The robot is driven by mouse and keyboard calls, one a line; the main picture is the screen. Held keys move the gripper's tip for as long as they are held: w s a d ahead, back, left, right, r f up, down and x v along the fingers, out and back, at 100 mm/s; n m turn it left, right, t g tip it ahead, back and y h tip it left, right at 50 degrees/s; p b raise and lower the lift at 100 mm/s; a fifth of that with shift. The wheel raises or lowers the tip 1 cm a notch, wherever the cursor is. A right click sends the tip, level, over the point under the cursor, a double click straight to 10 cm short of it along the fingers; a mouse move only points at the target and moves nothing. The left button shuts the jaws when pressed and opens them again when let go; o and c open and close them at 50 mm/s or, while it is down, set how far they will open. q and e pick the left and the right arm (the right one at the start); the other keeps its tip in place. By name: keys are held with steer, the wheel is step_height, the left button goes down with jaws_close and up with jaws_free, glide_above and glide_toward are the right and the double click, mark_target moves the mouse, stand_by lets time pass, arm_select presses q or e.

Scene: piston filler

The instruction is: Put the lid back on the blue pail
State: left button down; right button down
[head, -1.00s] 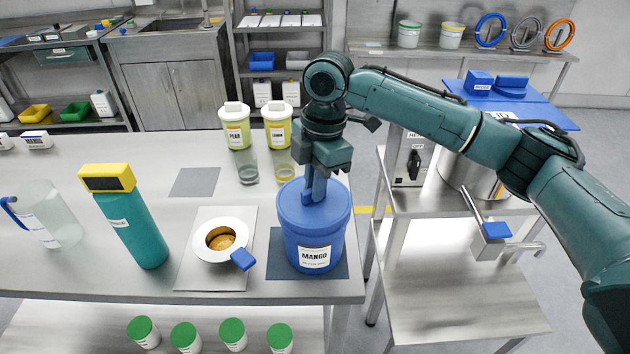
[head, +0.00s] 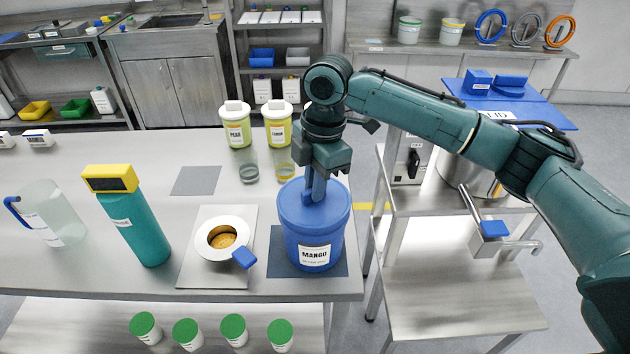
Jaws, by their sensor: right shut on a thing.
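The blue pail (head: 316,235), labelled MANGO, stands upright on a dark mat at the right end of the table. Its blue lid (head: 332,200) lies level over the mouth, with its rim lined up with the pail. I cannot tell from here whether it is pressed fully down. My right gripper (head: 315,190) points straight down over the middle of the lid and is shut on the lid's raised grip, which the fingers mostly hide. My left gripper is not in view.
Left of the pail are a white funnel dish (head: 222,240), a teal bottle with yellow top (head: 140,228) and a clear jug (head: 50,215). Glasses and two yellow-green jars (head: 236,126) stand behind. A steel cart with a pot (head: 462,178) is to the right.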

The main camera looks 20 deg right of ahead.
steer(key=c, duration=0.9)
jaws_free()
steer(key=shift+r+p, duration=0.85)
steer(key=shift+r, duration=2.65)
jaws_close()
